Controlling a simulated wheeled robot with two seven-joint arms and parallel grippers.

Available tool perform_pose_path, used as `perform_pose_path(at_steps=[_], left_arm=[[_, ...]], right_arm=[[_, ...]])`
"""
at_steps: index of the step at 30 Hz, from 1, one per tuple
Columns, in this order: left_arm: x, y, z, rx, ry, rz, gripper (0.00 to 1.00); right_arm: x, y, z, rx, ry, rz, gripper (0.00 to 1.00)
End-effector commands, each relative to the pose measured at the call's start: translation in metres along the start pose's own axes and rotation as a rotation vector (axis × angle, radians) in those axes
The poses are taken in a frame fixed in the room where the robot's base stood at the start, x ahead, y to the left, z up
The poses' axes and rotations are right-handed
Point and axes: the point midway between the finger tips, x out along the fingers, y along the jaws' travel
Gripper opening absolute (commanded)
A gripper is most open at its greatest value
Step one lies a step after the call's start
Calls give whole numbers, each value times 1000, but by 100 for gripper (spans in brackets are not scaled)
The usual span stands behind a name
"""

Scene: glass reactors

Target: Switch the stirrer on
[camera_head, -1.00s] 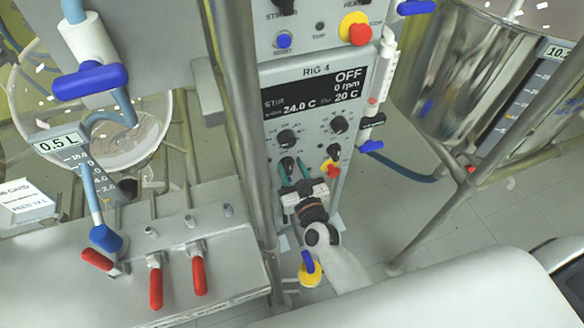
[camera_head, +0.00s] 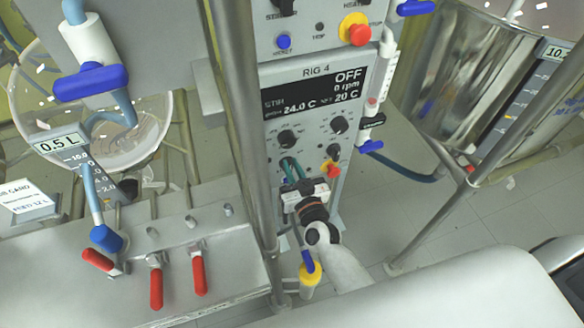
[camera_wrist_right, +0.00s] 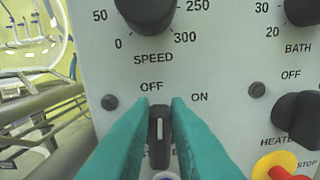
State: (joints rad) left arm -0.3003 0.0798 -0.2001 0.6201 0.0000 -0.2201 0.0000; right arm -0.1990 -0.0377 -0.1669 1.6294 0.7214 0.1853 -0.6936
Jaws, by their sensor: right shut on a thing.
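The stirrer switch (camera_wrist_right: 160,130) is a black rotary knob with a white pointer line, below the SPEED dial, with OFF and ON printed above it. Its line stands about upright, nearer the OFF label than ON. My right gripper (camera_wrist_right: 160,122) is shut on this knob, one teal finger on each side. In the head view my right gripper (camera_head: 292,170) reaches the RIG 4 panel (camera_head: 312,140) from below and hides most of the knob. The display (camera_head: 318,94) reads OFF, 0 rpm and 20 C. My left gripper is not in view.
The black speed dial (camera_wrist_right: 147,12) sits just above. The heater knob (camera_wrist_right: 298,118) and a red stop button (camera_wrist_right: 287,172) on yellow are close on the right. A steel post (camera_head: 243,130) stands left of the panel. A metal vessel (camera_head: 470,70) stands at the right.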

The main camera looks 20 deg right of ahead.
Motion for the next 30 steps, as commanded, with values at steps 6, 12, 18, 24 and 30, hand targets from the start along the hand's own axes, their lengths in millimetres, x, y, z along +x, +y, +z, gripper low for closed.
perform_pose_path(at_steps=[6, 12, 18, 24, 30], left_arm=[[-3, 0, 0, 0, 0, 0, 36], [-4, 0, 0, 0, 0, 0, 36], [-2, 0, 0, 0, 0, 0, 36], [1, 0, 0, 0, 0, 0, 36], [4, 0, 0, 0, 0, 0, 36]], right_arm=[[0, -4, 1, 162, -1, 0, 0], [0, -9, -1, 352, -1, 1, 0], [0, -13, -4, 540, -1, 1, 0], [0, -16, -6, 710, -1, 1, 0], [0, -19, -8, 842, -2, 0, 0]])
